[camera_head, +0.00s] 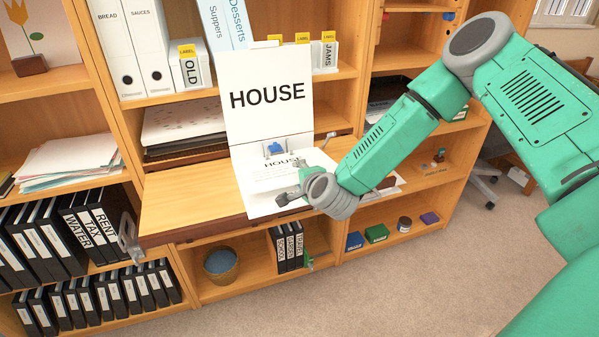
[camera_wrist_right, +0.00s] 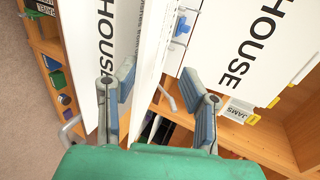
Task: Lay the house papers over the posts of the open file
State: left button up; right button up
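The open file (camera_head: 262,85) has its HOUSE-labelled cover standing upright on the pull-out board. The blue post fitting (camera_head: 275,149) shows at the foot of the cover, and also in the right wrist view (camera_wrist_right: 181,28). White house papers (camera_head: 262,186) headed HOUSE are in front of the fitting; their lower part is partly hidden by my right gripper (camera_head: 290,188). In the right wrist view the papers (camera_wrist_right: 104,45) stand nearly edge-on, and an edge runs between the parted fingers (camera_wrist_right: 155,82). I cannot see contact with both fingers. My left gripper is out of view.
The wooden board (camera_head: 185,205) is bare left of the file, with a metal bracket (camera_head: 128,236) at its left end. White files (camera_head: 135,45) and labelled boxes (camera_head: 325,55) stand above. Black binders (camera_head: 85,225) fill the lower left; a bowl (camera_head: 221,264) sits below.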

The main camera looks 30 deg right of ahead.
jog(key=shift+p+v, duration=0.55)
jog(key=shift+v, duration=0.75)
jog(key=shift+p+v, duration=0.5)
jog(key=shift+v, duration=0.75)
jog(key=shift+f, duration=0.1)
jog(key=p+v, duration=0.1)
jog(key=v, duration=0.1)
jog(key=shift+s, duration=0.25)
jog(key=shift+p+v, duration=0.45)
jog(key=shift+v, duration=0.85)
